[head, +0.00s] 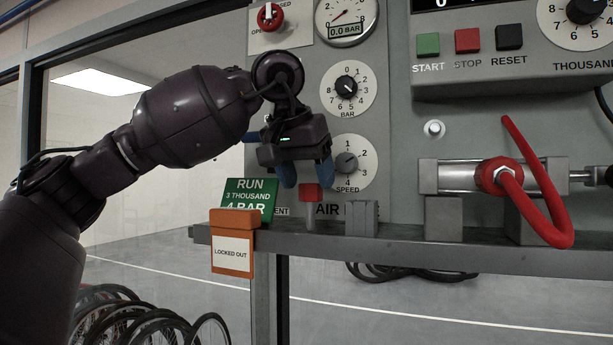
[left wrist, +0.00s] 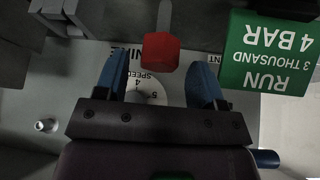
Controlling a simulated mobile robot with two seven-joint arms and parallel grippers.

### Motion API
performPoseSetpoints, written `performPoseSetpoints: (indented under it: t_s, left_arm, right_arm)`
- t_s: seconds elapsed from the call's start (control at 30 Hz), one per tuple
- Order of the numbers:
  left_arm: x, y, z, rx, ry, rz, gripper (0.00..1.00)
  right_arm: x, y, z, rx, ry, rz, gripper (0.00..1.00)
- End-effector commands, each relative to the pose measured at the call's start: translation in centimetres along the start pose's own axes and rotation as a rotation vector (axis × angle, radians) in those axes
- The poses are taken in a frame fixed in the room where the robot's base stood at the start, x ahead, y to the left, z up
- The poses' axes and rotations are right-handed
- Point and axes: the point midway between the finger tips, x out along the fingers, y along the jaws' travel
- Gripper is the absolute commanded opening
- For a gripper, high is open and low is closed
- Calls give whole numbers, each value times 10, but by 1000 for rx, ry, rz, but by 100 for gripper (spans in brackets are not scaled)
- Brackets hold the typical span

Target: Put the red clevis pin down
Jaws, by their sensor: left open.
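The red clevis pin (head: 311,193) has a red head on a grey shank and stands upright, head up, at the shelf (head: 400,241). Its red head also shows in the left wrist view (left wrist: 160,50), a little beyond the fingertips and across the gap between them. My left gripper (head: 306,178) is open, with its two blue fingers pointing down just above the pin. In the left wrist view the gripper (left wrist: 157,75) shows clear space on both sides of the head. My right gripper is not in view.
A grey block (head: 362,218) stands close right of the pin. A green RUN card (head: 249,196) and an orange LOCKED OUT tag (head: 233,243) are to the left. A pneumatic cylinder (head: 460,177) with a red hose (head: 541,190) occupies the right. The knob panel (head: 312,110) rises behind.

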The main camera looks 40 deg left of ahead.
Motion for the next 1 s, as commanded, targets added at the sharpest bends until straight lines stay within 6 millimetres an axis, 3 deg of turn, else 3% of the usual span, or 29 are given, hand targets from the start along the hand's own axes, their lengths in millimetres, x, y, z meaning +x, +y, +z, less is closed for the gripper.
performPoseSetpoints:
  t_s: [0.6, 0.8, 1.0]
  left_arm:
    - [-102, 1, 0, 1, 2, 1, 63]
    - [-118, 1, 0, 1, 1, 1, 63]
    - [-121, 0, 0, 1, 0, 1, 63]
  right_arm:
    - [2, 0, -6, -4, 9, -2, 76]
    - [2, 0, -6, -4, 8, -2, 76]
    - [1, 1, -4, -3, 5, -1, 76]
